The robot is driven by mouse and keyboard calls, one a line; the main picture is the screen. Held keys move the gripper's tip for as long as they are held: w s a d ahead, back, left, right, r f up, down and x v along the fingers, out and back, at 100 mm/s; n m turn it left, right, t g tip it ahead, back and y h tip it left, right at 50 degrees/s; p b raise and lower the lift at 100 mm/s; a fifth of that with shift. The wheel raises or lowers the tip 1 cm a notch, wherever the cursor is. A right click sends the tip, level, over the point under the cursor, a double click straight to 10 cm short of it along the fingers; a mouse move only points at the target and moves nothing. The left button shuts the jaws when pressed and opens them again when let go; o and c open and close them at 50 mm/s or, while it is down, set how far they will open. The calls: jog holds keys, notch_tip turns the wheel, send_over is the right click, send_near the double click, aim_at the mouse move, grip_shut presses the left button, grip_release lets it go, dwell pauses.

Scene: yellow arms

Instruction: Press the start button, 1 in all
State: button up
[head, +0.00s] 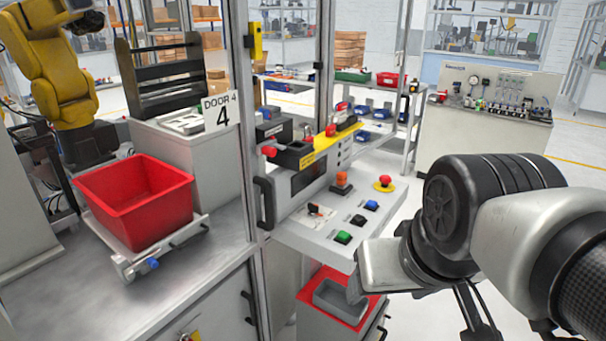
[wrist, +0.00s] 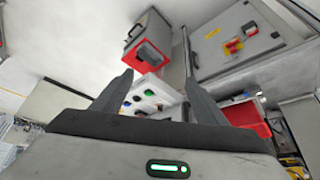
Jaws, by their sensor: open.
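The control panel (head: 305,232) has a green push button (head: 343,237) at its near edge, probably the start button; no label is readable. A black button (head: 358,220) and a blue button (head: 372,205) sit behind it. A red mushroom button on a yellow base (head: 385,181) is at the far right corner. My gripper's hand is right of the panel in the head view, its fingertips not clearly seen there. In the wrist view my gripper (wrist: 159,73) is open and empty, with the green button (wrist: 149,93) between its fingers and some way beyond them.
A door frame post and a handle (head: 265,203) stand left of the panel. A yellow bar with red parts (head: 336,135) is behind the buttons. A red bin (head: 135,200) stands on the left bench. A grey tray (head: 340,299) sits on red below the panel.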

grip_shut()
dwell(1.5)
